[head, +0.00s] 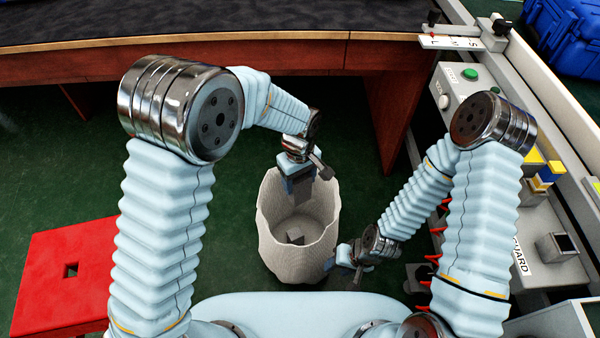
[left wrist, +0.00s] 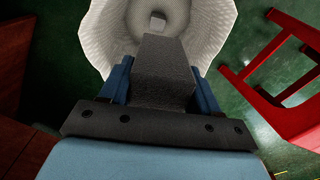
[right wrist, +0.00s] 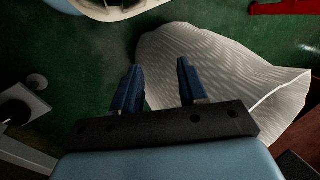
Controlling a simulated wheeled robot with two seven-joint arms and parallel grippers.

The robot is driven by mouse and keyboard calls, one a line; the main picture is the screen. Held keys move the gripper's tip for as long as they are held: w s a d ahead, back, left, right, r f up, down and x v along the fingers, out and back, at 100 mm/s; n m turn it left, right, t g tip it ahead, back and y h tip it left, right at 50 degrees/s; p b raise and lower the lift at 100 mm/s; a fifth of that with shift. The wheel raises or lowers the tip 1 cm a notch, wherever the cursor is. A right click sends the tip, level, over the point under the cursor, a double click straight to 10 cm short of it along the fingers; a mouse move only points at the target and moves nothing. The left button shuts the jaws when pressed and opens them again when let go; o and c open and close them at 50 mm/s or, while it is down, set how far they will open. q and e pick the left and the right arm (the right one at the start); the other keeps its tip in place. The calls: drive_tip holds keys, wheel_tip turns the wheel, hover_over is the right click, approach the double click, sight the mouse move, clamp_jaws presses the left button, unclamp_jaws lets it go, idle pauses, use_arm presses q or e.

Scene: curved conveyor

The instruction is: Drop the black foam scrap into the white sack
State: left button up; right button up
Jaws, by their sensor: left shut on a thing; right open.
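The white sack (head: 297,235) stands open on the green floor in front of me; it also shows in the left wrist view (left wrist: 215,28) and the right wrist view (right wrist: 215,75). A small grey block (head: 295,236) lies at its bottom. My left gripper (head: 302,188) is shut on the black foam scrap (left wrist: 163,70), a dark grey block held between the blue fingers, pointing down at the sack's mouth. In the head view the scrap is hard to tell from the gripper. My right gripper (right wrist: 160,85) is open and empty, low beside the sack's right side.
A red stool (head: 65,275) stands at the left. A wooden desk (head: 200,58) with a dark top runs behind the sack. The conveyor frame (head: 555,100) with a control box (head: 465,85) is along the right. Green floor is clear left of the sack.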

use_arm(q)
wheel_tip(320, 180, down, 3)
drive_tip(key=shift+f+b, duration=0.2)
drive_tip(key=shift+b, duration=0.85)
drive_tip(key=o, duration=1.1)
drive_tip(key=shift+r, duration=0.1)
wheel_tip(320, 180, up, 14)
drive_tip(key=shift+f, duration=0.15)
